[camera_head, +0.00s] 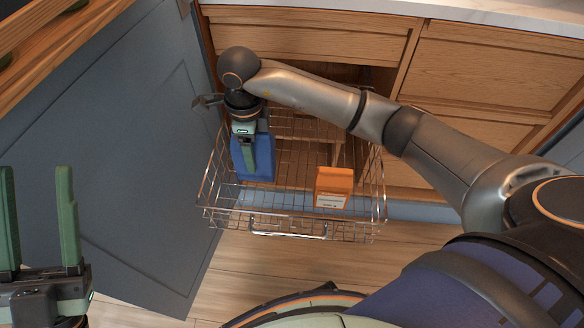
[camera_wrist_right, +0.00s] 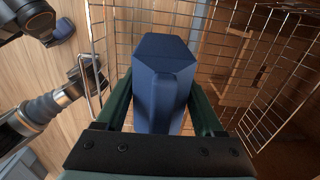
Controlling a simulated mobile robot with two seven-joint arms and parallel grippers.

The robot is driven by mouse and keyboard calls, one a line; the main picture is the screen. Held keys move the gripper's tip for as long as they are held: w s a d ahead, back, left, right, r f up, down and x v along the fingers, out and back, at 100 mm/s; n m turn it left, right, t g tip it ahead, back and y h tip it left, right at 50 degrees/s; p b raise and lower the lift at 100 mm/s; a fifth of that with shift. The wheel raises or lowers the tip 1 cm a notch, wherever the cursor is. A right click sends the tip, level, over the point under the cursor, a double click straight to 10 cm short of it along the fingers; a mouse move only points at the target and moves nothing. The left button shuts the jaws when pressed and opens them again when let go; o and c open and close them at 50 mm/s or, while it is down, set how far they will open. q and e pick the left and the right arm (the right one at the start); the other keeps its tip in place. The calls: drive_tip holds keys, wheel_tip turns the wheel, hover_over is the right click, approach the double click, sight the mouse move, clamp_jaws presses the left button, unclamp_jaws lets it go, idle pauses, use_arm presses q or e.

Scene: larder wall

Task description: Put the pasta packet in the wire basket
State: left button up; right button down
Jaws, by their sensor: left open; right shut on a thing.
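The blue pasta packet (camera_head: 262,160) is upright in my right gripper (camera_head: 247,142), inside the outline of the wire basket (camera_head: 290,232) at its left part. In the right wrist view the blue packet (camera_wrist_right: 162,60) sits between the two green fingers of my right gripper (camera_wrist_right: 162,95), with basket wires on both sides. I cannot tell whether its bottom touches the basket floor. My left gripper (camera_head: 38,185) is open and empty at the lower left, well away from the basket.
An orange box (camera_head: 334,186) with a white label stands in the basket's right part. The basket is pulled out below wooden drawers (camera_head: 490,75). A blue-grey door (camera_head: 110,150) stands open at left. A pale worktop (camera_head: 500,14) runs along the top. Wooden floor (camera_head: 235,270) lies in front.

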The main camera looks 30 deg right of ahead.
wheel_tip(320, 180, down, 3)
drive_tip(key=shift+r+b, duration=0.1)
drive_tip(key=shift+b, duration=0.3)
wheel_tip(320, 180, down, 3)
drive_tip(key=shift+r+b, duration=0.1)
drive_tip(key=shift+b, duration=0.25)
use_arm(q)
drive_tip(key=shift+s+d+f+m+h+b, duration=0.2)
drive_tip(key=shift+s+f+m+h+b, duration=0.4)
drive_tip(key=shift+h, duration=0.4)
use_arm(e)
drive_tip(key=shift+f, duration=2.2)
use_arm(q)
drive_tip(key=shift+f, duration=0.15)
use_arm(e)
drive_tip(key=shift+f, duration=0.2)
unclamp_jaws()
